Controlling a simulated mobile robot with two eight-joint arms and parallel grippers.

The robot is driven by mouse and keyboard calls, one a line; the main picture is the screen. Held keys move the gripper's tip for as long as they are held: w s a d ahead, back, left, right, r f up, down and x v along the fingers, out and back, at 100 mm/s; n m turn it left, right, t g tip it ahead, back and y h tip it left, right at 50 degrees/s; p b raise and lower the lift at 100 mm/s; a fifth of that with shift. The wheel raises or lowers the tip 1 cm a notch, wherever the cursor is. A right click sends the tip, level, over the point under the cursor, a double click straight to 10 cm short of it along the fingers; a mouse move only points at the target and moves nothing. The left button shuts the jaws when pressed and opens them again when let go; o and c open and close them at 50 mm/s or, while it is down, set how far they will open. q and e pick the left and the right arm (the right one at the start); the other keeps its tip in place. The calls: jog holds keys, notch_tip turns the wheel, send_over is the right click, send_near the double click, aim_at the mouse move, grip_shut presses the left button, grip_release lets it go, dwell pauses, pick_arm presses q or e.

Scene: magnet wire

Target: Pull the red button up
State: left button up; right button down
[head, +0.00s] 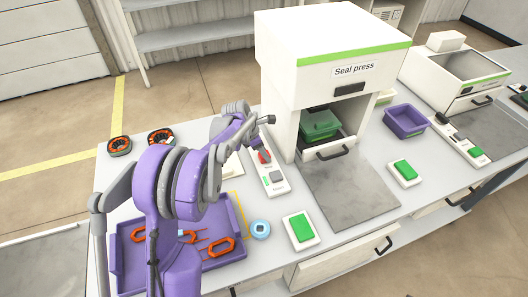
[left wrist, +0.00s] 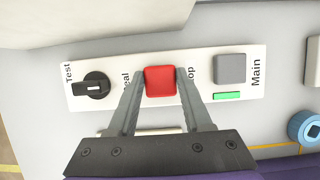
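The red button (left wrist: 161,81) sits on a white control panel (left wrist: 205,90), between a black Test knob (left wrist: 93,86) and a grey Main button (left wrist: 231,68). In the head view the red button (head: 264,157) shows beside the seal press, just past my left gripper (head: 257,150). In the left wrist view the fingers of my left gripper (left wrist: 160,76) stand one on each side of the red button, very close to its sides. They look open around it; firm contact cannot be made out. My right gripper is not in view.
The seal press (head: 330,70) stands right of the panel with a green container (head: 320,124) inside. A purple tray (head: 221,257) with orange coils lies at front left. A green button (head: 300,228), a blue round item (head: 260,229) and a purple bin (head: 405,121) are on the table.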

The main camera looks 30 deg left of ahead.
pick_arm(q)
grip_shut()
dwell(1.0)
